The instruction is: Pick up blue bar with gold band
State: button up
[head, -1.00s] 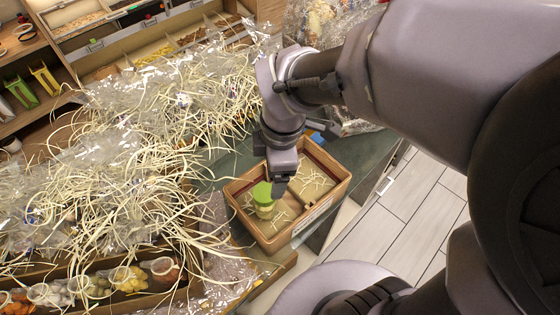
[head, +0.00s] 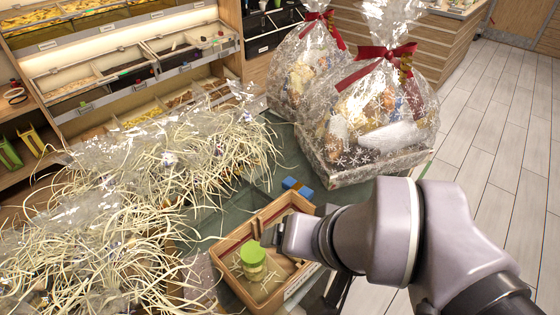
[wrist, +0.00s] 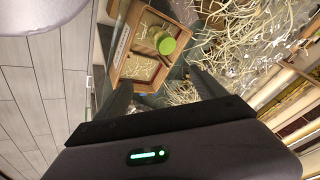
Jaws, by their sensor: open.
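A small blue bar (head: 290,183) lies on the dark green counter, just behind the wooden crate in the head view. A narrow band crosses its middle, but its colour is too small to tell. My gripper (wrist: 158,80) is open and empty in the wrist view. In the head view my gripper (head: 275,236) is over the crate, beside the green-lidded jar and nearer the camera than the bar. Its fingertips are only partly seen there.
The divided wooden crate (head: 237,282) holds the green-lidded jar (head: 252,256) and pale shreds. Wrapped hampers with red bows (head: 385,105) stand behind. Heaped shreds and clear film (head: 130,190) fill the left. Bare counter (head: 232,207) shows between the heap and the crate.

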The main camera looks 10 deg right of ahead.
aim_at(288, 183)
jog(key=i+l+u, duration=0.2)
jog(key=l+u, duration=0.2)
jog(key=i+l+u, duration=0.1)
jog(key=l+u, duration=0.25)
jog(key=l, duration=0.25)
jog(key=l+u, duration=0.4)
jog(key=l, duration=0.15)
